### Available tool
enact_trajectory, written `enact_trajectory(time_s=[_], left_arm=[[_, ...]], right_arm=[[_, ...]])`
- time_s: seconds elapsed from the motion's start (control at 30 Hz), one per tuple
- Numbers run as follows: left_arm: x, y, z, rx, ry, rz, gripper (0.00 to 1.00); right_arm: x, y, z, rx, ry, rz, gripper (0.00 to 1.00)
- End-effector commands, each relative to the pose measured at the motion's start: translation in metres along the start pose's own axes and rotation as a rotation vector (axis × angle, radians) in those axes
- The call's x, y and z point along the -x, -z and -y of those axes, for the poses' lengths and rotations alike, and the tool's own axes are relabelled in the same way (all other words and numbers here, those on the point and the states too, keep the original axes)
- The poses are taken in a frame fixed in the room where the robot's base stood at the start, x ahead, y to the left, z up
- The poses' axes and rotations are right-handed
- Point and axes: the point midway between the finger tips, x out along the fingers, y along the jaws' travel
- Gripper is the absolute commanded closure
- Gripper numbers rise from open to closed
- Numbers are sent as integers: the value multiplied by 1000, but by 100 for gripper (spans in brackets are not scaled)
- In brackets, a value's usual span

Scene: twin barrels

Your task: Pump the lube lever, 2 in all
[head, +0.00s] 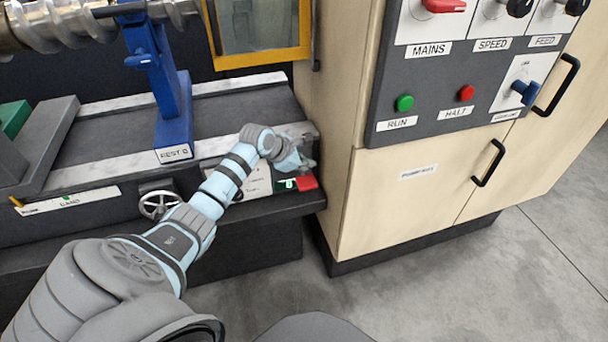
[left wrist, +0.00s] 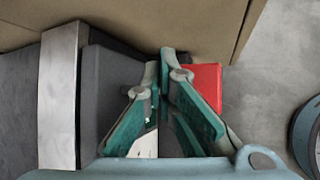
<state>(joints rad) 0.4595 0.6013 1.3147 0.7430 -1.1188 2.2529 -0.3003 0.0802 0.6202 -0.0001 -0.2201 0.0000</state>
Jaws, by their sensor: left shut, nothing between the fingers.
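A red block (head: 306,183), which looks like the handle of the lube lever, sits low at the right end of the machine bed by a white label plate (head: 258,180). The lever's arm and pivot are hidden. My left gripper (head: 303,164) is just above and behind the red block in the head view. In the left wrist view, the gripper (left wrist: 166,60) is shut and empty, with its fingertips together. The red block (left wrist: 208,84) lies just right of the fingers there, partly hidden by them. I cannot tell if they touch. My right gripper is out of view.
The beige cabinet (head: 350,200) stands close to the right of the gripper, with a switch panel (head: 440,80) and black handles. A blue rest (head: 172,110) and a handwheel (head: 158,204) are to the left. The floor (head: 440,285) in front is clear.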

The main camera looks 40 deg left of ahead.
Motion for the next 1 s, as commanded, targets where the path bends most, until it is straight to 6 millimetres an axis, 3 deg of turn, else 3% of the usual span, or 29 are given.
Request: enact_trajectory(time_s=[0.37,1.0], left_arm=[[-5,3,4,0,1,0,100],[-9,6,6,0,0,0,100]], right_arm=[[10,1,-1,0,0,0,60],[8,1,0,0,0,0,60]])
